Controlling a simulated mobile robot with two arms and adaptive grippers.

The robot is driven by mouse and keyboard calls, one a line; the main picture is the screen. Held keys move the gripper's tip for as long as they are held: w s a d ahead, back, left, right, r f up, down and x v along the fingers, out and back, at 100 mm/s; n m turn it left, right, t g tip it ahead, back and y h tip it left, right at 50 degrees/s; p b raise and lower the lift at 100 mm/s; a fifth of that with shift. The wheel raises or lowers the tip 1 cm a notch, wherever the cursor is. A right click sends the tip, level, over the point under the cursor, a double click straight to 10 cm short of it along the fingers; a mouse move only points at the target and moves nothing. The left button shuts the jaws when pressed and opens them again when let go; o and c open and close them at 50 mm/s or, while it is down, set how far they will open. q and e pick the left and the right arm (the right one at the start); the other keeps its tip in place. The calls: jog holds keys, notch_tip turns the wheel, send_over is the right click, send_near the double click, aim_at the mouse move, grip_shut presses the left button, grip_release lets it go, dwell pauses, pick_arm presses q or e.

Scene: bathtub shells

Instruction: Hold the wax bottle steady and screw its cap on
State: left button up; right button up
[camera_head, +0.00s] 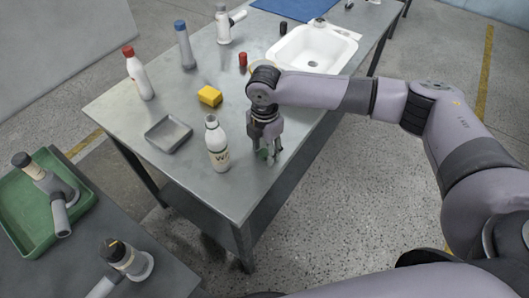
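The wax bottle (217,148) is white with a pale label. It stands upright and uncapped near the table's front edge. My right gripper (267,155) points down just right of the bottle, apart from it, low over the tabletop. Something small and green (263,154) shows at its fingertips, partly hidden by the fingers; it may be the cap. I cannot tell whether the fingers are closed on it. My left gripper is out of view.
Red-capped (140,80) and blue-capped (185,48) bottles stand farther back. A green tray (12,215) sits lower left.

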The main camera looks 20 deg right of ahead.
aim_at(265, 152)
jog(key=c, duration=0.6)
notch_tip(265, 152, up, 20)
jog(key=shift+b, duration=0.3)
dwell(0.5)
